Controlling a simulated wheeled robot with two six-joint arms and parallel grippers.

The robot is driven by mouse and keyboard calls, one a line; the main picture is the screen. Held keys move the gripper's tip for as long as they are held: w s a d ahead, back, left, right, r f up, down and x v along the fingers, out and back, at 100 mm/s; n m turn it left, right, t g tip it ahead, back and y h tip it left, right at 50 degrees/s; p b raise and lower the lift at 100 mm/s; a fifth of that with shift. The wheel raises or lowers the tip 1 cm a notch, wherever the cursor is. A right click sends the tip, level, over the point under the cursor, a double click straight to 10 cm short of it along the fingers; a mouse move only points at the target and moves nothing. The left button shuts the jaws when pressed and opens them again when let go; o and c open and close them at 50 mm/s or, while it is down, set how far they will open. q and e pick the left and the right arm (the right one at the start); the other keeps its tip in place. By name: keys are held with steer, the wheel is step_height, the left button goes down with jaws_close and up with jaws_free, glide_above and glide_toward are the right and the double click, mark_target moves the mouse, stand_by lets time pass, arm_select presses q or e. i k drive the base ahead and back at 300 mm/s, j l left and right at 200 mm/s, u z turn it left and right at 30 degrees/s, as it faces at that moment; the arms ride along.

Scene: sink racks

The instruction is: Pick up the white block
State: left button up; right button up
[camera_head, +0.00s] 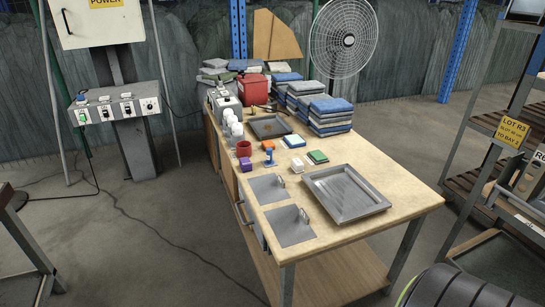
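A small white block (297,165) stands on the pale wooden tabletop (360,229), just behind the empty grey metal tray (345,194). A flat block with a green top (317,157) lies close to its right, apart from it. A blue-and-white block (293,141) lies farther back. A small blue item (269,158) and a purple block (245,163) are to its left. Neither of my grippers is in view.
A red cup (244,148), an orange item (268,145) and white cups (233,125) stand at the table's left. A dark tray (270,127) and folded cloth stacks (331,115) are behind. Two grey plates with handles (291,226) lie in front. The front right tabletop is clear.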

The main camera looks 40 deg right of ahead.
mark_target(297, 165)
steer(key=i+j+z, duration=0.1)
steer(key=i+z, duration=0.35)
steer(key=i+j+z, duration=0.2)
steer(key=z, duration=0.25)
steer(key=i+j+z, duration=0.3)
steer(key=z, duration=0.15)
